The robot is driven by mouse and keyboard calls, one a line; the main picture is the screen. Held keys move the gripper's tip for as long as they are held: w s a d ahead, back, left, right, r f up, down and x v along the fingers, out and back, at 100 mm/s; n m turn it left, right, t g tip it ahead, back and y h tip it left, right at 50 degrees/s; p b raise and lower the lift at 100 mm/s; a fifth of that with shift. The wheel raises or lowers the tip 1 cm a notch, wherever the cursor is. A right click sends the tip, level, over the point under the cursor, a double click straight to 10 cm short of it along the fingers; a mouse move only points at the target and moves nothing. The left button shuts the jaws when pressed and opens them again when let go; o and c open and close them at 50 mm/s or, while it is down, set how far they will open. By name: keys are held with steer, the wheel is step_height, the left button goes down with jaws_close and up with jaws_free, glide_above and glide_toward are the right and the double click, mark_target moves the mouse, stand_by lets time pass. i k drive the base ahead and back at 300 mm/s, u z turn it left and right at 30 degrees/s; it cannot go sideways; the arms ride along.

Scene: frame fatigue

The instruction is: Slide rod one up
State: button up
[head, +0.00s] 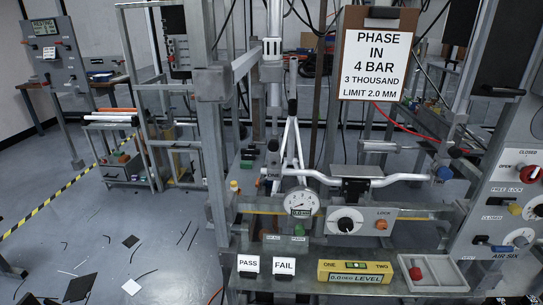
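A short upright dark rod or post with a rounded top (273,147) stands at the left of the test frame, behind the white bicycle frame and handlebar. A small label (272,177) on it seems to read ONE; I take it as rod one. How far up it sits in its holder is too small to tell. A white handlebar (408,180) runs to its right, with a blue end piece (445,174). A round dial gauge (301,202) is below it. My gripper is not in view.
A shelf holds PASS (248,264) and FAIL (284,266) cards, a yellow level block (354,272) and a grey tray (432,275). A clipboard sign (376,55) hangs above. A valve panel (505,190) stands right. Floor at left has scattered debris.

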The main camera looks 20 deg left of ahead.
mark_target(273, 145)
steer(key=u, duration=0.85)
steer(key=i, duration=0.65)
steer(key=z, duration=2.05)
steer(key=k, duration=0.85)
steer(key=u, duration=1.8)
